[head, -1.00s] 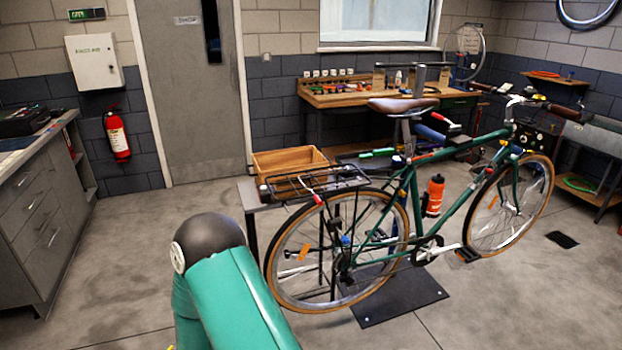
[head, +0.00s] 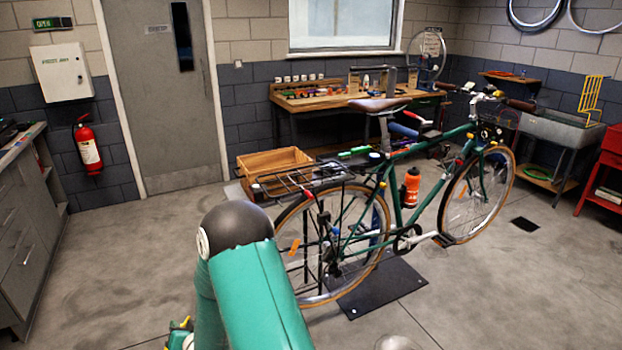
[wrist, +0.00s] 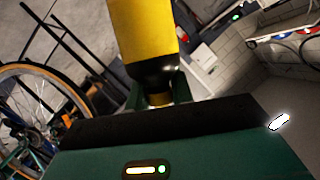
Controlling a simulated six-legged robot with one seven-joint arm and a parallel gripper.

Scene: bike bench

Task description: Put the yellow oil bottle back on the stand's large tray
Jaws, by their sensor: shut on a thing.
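The yellow oil bottle (wrist: 143,38) fills the top middle of the wrist view, with a black collar at its lower end. My gripper (wrist: 157,92) is shut on it around that dark end. In the head view a small yellow and green part (head: 181,331) shows at the bottom left beside my arm; I cannot tell whether it is the bottle or the gripper. A dark tray (head: 335,165) with green-handled items shows behind the bike's rear rack, partly hidden. I cannot tell for sure that it is the stand's large tray.
The green bike (head: 400,190) stands over a black base plate (head: 375,288). A wooden box (head: 272,165) sits on a surface behind the rear rack. A workbench (head: 345,100) is at the back wall, grey drawers (head: 30,235) at the left, a red cart (head: 603,165) at the right.

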